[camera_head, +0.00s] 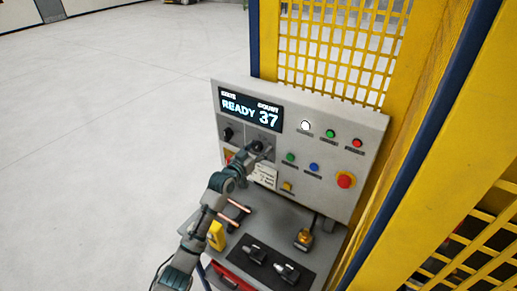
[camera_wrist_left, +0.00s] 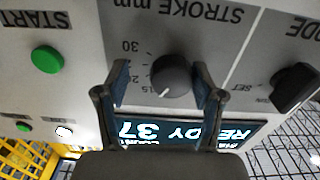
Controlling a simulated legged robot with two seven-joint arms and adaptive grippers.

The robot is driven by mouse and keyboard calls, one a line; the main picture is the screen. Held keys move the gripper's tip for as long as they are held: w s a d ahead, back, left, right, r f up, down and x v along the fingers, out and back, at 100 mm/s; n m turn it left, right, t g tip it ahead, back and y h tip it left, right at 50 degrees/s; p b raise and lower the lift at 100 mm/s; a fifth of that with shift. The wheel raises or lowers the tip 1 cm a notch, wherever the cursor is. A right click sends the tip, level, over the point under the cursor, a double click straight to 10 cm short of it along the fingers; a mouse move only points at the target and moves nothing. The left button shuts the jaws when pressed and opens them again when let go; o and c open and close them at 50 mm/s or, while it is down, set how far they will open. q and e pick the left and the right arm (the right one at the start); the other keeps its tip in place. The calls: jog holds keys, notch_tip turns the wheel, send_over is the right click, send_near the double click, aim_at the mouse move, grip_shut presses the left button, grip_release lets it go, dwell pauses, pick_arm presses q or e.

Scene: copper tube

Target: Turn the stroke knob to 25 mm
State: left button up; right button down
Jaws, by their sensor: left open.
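The stroke knob (camera_wrist_left: 172,75) is a dark round knob on the grey panel, under the upside-down words STROKE mm in the left wrist view. Its scale shows 30, and 15 is partly readable near the knob's lower edge. My left gripper (camera_wrist_left: 162,72) is open, with one finger on each side of the knob. A gap shows on the left side; contact on the right is unclear. In the head view, my left gripper (camera_head: 264,152) is at the knob, partly hiding it. My right gripper is not in view.
The display (camera_head: 250,110) reads READY and 37. The mode knob (camera_wrist_left: 294,88) is beside the stroke knob. A green START button (camera_wrist_left: 47,59), other coloured buttons and a red emergency stop (camera_head: 346,180) are on the panel. Yellow mesh fencing (camera_head: 340,50) stands behind and right.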

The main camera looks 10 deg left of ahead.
pick_arm(q)
jog(key=shift+a, duration=0.6)
jog(key=c, duration=0.8)
jog(key=shift+a+f, duration=0.1)
jog(key=shift+a, duration=0.15)
jog(key=c, duration=0.3)
jog(key=shift+c, duration=0.2)
jog(key=shift+s+d, duration=0.1)
jog(key=shift+d, duration=0.15)
jog(key=shift+m, duration=0.5)
jog(key=m+b, duration=0.1)
jog(key=m, duration=0.5)
jog(key=shift+m+p, duration=0.35)
jog(key=shift+m, duration=0.05)
jog(key=m, duration=0.2)
jog(key=shift+m+p, duration=0.4)
jog(key=shift+m, duration=0.5)
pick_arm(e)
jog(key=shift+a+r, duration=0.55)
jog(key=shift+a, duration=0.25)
pick_arm(q)
jog(key=shift+f, duration=0.1)
jog(key=shift+d, duration=0.1)
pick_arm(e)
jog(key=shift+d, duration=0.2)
